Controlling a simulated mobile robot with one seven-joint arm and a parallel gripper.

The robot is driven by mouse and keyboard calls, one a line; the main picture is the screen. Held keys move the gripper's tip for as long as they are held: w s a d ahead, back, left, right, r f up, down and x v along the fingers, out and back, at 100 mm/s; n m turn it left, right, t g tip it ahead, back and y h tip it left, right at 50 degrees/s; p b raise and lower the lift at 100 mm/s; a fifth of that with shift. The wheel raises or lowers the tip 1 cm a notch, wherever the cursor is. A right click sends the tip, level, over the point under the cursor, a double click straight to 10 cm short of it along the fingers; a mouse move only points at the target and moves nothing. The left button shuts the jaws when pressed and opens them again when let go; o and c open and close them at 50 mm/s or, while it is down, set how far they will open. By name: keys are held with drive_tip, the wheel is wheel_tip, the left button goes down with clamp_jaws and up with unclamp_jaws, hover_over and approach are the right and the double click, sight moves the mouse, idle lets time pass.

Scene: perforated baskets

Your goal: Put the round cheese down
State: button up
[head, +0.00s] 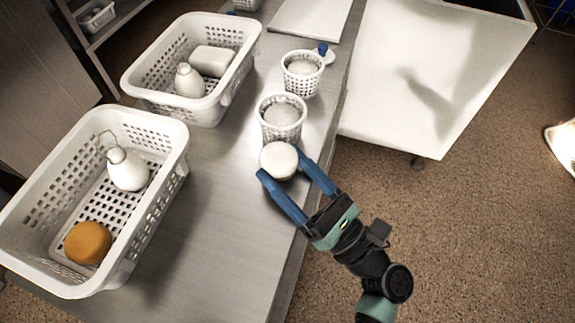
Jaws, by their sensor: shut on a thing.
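The round cheese (279,156), a pale white disc, is between the two blue fingers of my gripper (280,162). My gripper is shut on it, at the right part of the grey metal counter (215,225). The cheese is just in front of a small white perforated basket (282,131). I cannot tell whether it touches the counter or that basket.
A large basket (165,165) at left holds a white bottle (128,170) and an orange round item (88,243). Another basket (240,75) holds a bottle and a white block. A second small basket (302,85) stands behind. The counter's right edge is close.

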drive_tip(key=shift+f, duration=0.3)
drive_tip(key=o, duration=1.4)
drive_tip(key=shift+f, duration=0.15)
drive_tip(key=shift+s, duration=0.1)
drive_tip(key=shift+a, duration=0.15)
drive_tip(key=shift+r, duration=0.7)
drive_tip(key=v, duration=1.2)
drive_tip(key=shift+r, duration=0.15)
